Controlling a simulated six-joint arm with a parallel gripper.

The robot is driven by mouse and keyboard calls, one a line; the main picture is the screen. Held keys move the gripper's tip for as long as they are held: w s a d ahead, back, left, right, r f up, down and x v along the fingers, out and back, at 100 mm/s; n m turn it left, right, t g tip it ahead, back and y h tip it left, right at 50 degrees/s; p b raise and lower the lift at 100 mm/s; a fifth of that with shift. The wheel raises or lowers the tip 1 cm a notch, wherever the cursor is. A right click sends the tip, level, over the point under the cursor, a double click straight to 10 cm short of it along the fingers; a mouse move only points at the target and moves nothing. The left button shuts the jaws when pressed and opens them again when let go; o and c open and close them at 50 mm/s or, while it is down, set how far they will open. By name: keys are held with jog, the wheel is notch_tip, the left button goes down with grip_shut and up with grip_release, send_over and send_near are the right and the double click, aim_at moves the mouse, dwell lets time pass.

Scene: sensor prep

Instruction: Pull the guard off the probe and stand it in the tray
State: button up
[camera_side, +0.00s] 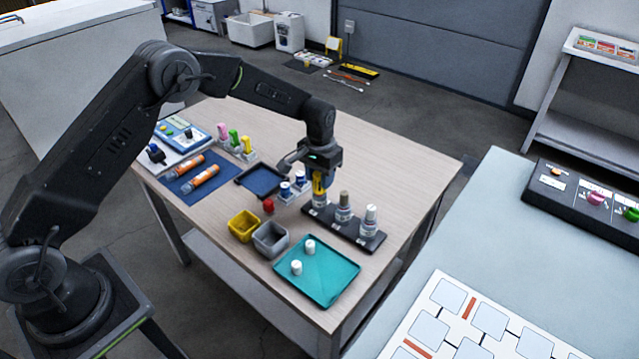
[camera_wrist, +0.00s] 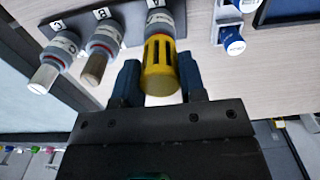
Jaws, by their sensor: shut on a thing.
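The yellow slotted guard (camera_wrist: 158,70) is between the two blue fingers of my gripper (camera_wrist: 160,64) in the wrist view. My gripper is shut on it. The guard sits in line with a grey probe (camera_wrist: 166,18) in the end place of the black rack, and they look joined. In the side view my gripper (camera_side: 320,176) is above the rack (camera_side: 355,232), with the guard (camera_side: 318,188) under it, partly hidden. The teal tray (camera_side: 335,272) lies nearer the camera, with two white caps (camera_side: 310,247) standing in it.
Two other probes (camera_side: 343,208) stand in the rack beside the held one. A yellow bin (camera_side: 243,226), a grey bin (camera_side: 270,239) and a red knob-like piece (camera_side: 268,206) are left of the rack. Blue-capped vials (camera_side: 285,189) stand close by. Much of the teal tray is clear.

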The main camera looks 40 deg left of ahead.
jog(key=shift+r, duration=0.8)
dwell(0.6)
jog(key=shift+r, duration=2.7)
jog(key=s+d+f, duration=0.2)
jog(key=s, duration=0.4)
jog(key=s+d+f, duration=0.1)
jog(key=s+d, duration=0.1)
jog(key=s, duration=0.5)
jog(key=d+f, duration=0.2)
jog(key=d, duration=0.1)
jog(key=d+f, duration=0.2)
jog(key=d, duration=0.2)
jog(key=d+f, duration=0.3)
jog(key=d, duration=0.1)
jog(key=shift+w, duration=0.35)
jog(key=shift+d+f, duration=0.25)
jog(key=shift+f, duration=1.9)
jog(key=shift+f, duration=0.15)
